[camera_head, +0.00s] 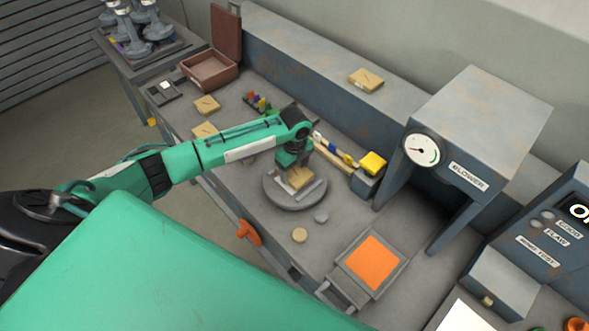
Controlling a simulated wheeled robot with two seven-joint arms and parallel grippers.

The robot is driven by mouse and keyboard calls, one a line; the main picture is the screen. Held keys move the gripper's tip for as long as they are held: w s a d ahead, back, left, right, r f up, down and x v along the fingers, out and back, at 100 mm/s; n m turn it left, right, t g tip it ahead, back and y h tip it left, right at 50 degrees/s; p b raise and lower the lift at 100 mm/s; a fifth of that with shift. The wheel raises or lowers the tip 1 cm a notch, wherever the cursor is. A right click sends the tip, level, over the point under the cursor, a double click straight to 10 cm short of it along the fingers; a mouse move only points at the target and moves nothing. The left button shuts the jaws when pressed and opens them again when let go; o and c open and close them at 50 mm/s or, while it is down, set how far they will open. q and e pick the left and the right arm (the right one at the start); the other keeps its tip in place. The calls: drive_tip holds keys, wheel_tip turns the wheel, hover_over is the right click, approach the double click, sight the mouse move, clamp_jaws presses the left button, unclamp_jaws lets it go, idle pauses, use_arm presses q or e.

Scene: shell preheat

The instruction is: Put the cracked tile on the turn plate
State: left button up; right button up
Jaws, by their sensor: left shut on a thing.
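My left gripper (293,171) points down over the round grey turn plate (288,202) and is shut on a tan tile (300,178). The tile is at the plate's surface, among pale bars on the plate; I cannot tell whether it rests on it. The gripper hides part of the tile, and no crack can be made out. Other tan tiles lie on the bench at the left (207,104), (204,130) and on the back ledge (365,79). My right gripper is not in view.
A blower (465,130) with a gauge stands to the right. A yellow-topped block (372,165) is behind the plate. A tray with an orange pad (373,262), a tan disc (299,235) and a grey disc (321,217) lie in front. An open brown box (209,70) sits back left.

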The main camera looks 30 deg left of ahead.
sight(295, 171)
use_arm(q)
drive_tip(key=shift+f, duration=0.8)
drive_tip(key=shift+f, duration=0.1)
drive_tip(key=o, duration=1.1)
drive_tip(key=shift+o, duration=0.2)
wheel_tip(295, 171, up, 12)
drive_tip(key=b, duration=0.2)
